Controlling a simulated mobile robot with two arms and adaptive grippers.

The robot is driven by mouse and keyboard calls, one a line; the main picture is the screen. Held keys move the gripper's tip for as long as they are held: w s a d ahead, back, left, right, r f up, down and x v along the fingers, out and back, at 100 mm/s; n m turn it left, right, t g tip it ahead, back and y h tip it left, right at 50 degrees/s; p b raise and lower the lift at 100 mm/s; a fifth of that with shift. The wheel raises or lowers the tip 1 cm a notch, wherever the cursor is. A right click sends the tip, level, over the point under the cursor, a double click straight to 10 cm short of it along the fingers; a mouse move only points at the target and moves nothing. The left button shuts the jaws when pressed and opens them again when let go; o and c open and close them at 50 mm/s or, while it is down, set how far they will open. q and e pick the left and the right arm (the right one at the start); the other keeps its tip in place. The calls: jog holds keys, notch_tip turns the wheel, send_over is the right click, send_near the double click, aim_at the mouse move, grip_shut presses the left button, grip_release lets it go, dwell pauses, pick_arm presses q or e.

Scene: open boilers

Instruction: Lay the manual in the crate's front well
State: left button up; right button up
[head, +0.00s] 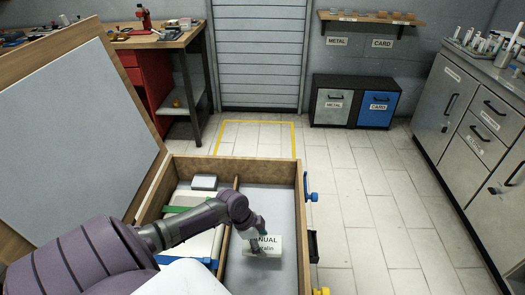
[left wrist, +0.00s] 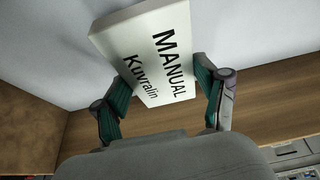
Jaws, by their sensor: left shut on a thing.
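The manual (head: 266,247) is a white block labelled "MANUAL Kuvralin". My left gripper (head: 255,228) is shut on it, and the left wrist view shows the manual (left wrist: 150,60) between two green-padded fingers (left wrist: 163,88). The open wooden crate (head: 240,170) has a divider that splits it into two wells. The manual is over or inside the right-hand, grey-floored well (head: 268,205), which otherwise looks empty. I cannot tell whether the manual touches the floor. My left arm hides part of the left-hand well. My right gripper is not in view.
The left-hand well holds a pale box (head: 204,182), a green-edged item (head: 176,209) and other pale items. The crate's grey-lined lid (head: 75,130) stands open at left. Blue (head: 312,196) and black (head: 313,245) fittings stick out on its right side. Floor beyond is clear.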

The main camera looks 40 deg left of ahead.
aim_at(262, 247)
pick_arm(q)
notch_tip(262, 247, down, 4)
jog(key=shift+w+r, duration=0.1)
jog(key=shift+f+b, duration=0.2)
jog(key=shift+b, duration=0.15)
jog(key=o, duration=1.2)
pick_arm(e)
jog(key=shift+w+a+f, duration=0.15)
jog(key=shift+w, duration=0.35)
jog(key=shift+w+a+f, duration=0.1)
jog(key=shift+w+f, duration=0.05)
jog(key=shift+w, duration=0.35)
pick_arm(q)
jog(key=shift+r, duration=0.1)
jog(key=shift+r, duration=0.25)
jog(key=p+v, duration=0.1)
jog(key=v, duration=1)
jog(key=shift+a+r+p, duration=0.15)
jog(key=shift+r+p, duration=0.15)
jog(key=shift+p, duration=0.1)
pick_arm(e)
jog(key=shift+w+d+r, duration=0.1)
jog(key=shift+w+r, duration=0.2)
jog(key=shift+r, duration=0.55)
